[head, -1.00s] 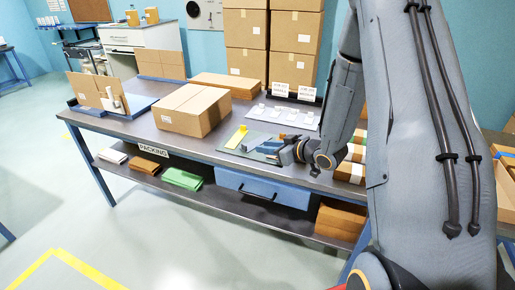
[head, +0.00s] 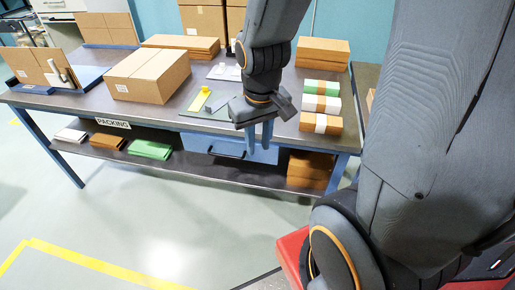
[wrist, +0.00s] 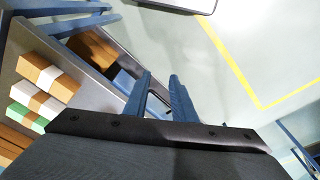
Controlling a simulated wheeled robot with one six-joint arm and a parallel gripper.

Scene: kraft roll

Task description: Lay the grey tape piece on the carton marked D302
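My gripper (head: 258,148) hangs in front of the bench's front edge, its two blue fingers pointing down. In the wrist view, the fingers (wrist: 161,85) stand apart, and I see nothing held between them. A grey-green mat (head: 222,114) lies on the bench behind my gripper, partly hidden by it. A small grey patch (head: 215,103) on the mat may be the grey tape piece; it is too small to be sure. A closed brown carton (head: 140,86) stands on the bench left of the mat. I cannot read D302 on any carton.
A yellow item (head: 200,99) lies on the mat. White pieces lie on a pale sheet (head: 217,74) behind. Banded boxes (head: 321,105) stand at the bench's right. A blue drawer (head: 225,147) and a shelf are below. The floor in front is clear.

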